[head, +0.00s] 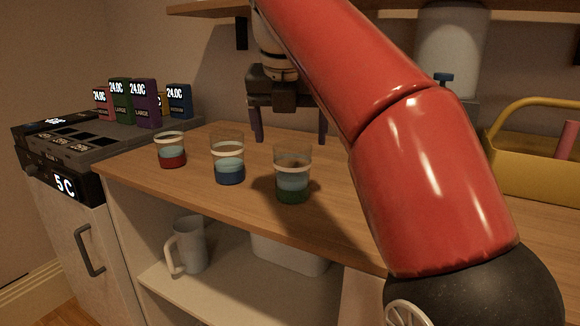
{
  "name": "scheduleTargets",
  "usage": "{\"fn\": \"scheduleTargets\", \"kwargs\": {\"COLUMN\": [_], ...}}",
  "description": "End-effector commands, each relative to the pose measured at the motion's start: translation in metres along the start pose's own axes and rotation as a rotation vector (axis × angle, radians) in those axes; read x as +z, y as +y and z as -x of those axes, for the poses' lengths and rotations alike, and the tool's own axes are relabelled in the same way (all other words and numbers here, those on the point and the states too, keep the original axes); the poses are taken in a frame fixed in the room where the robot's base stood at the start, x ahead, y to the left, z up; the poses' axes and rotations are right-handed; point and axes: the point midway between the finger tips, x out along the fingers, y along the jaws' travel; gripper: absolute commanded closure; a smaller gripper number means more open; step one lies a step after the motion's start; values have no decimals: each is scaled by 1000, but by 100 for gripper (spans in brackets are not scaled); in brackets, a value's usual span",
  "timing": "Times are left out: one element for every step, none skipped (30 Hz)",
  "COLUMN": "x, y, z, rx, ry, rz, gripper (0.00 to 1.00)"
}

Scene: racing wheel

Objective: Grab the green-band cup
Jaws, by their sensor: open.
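The green-band cup (292,184) is a clear glass with a green bottom and a pale liquid-like band above it. It stands upright on the wooden counter (345,225), the rightmost of three cups. My gripper (290,138) is open, its two dark fingers pointing down, above and behind the cups. The fingers are apart from the green-band cup, and nothing shows between them.
A blue-bottomed cup (229,165) and a red-bottomed cup (172,150) stand to the left. A dark machine with colored boxes (146,102) is at far left. A yellow caddy (530,165) and a white dispenser (452,50) are at right. A mug (190,246) sits on the shelf below.

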Motion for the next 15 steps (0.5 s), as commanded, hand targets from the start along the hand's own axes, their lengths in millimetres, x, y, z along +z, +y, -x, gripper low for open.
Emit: {"fn": "scheduleTargets", "kwargs": {"x": [-1,-1,-2,-2,-1,-1,-1,-1,-2,-2,-2,-2,-2,-2,-2], "y": [0,0,0,0,0,0,0,0,-1,-1,-1,-2,-2,-2,-2], "z": [-8,-12,-17,-20,-22,-25,-27,-29,-34,-39,-43,-50,-55,-60,-65], "rx": [-1,-1,-1,0,0,0,0,0,0,0,0,-1,-1,0,-1], "ry": [1,2,2,2,1,1,1,1,1,1,1,2,2,1,2], "rz": [3,3,2,2,2,2,1,1,1,0,0,0,0,0,1], "gripper": [16,16,16,16,16,16,16,16,16,16,16,16,16,16,16]}}
